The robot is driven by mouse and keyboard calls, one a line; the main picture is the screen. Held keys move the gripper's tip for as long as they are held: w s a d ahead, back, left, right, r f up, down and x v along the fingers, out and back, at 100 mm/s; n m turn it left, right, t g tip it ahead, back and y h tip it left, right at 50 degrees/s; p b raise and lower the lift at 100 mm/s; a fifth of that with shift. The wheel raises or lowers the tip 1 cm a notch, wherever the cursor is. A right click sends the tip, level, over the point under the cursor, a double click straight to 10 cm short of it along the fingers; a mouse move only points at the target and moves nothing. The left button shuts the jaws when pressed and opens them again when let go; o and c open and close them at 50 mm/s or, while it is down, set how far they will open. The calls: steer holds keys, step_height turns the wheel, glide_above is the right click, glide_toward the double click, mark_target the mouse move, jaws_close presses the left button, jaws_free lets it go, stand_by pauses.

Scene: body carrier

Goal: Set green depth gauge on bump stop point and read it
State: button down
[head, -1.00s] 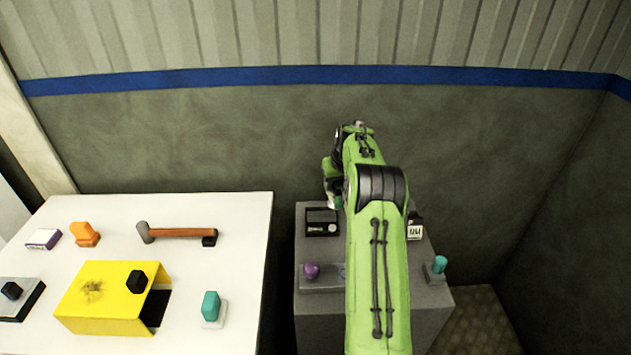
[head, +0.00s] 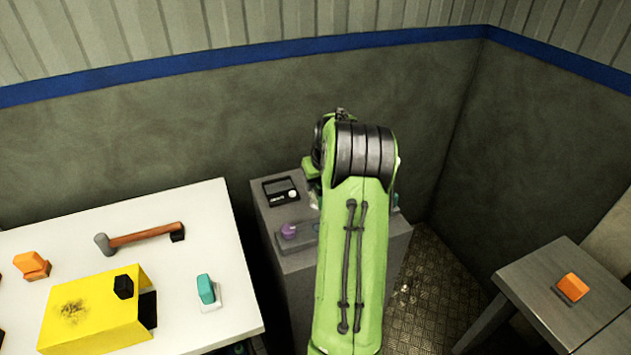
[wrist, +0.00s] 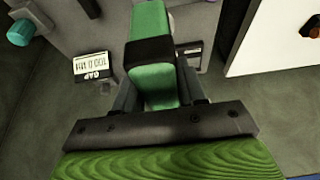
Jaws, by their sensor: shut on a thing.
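In the wrist view my gripper (wrist: 155,82) is shut on the green depth gauge (wrist: 150,25), a long green body with a black band. The gauge points away from the wrist over the grey cabinet top; its far end is cut off by the frame edge, so I cannot tell whether it touches anything. In the head view my arm hides the gripper and most of the gauge. A small white display (wrist: 93,67) marked GAP appears upside down beside the gauge; its figures are hard to read. I cannot pick out the bump stop point.
The grey cabinet (head: 290,262) carries a black-framed meter (head: 281,190) and a purple knob (head: 289,231). A teal knob (wrist: 20,32) shows in the wrist view. Left is a white table with a yellow bracket (head: 75,310) and hammer (head: 150,234). Right is a grey table (head: 545,272) with an orange block (head: 572,287).

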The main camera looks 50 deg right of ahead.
mark_target(317, 203)
steer(key=shift+f+b, duration=3.2)
steer(key=shift+f, duration=1)
steer(key=shift+f+b, duration=0.7)
steer(key=shift+f, duration=0.1)
steer(key=c, duration=0.6)
jaws_free()
steer(key=shift+o, duration=0.2)
steer(key=p+v, duration=0.2)
steer(key=v, duration=1.3)
steer(key=shift+r, duration=0.4)
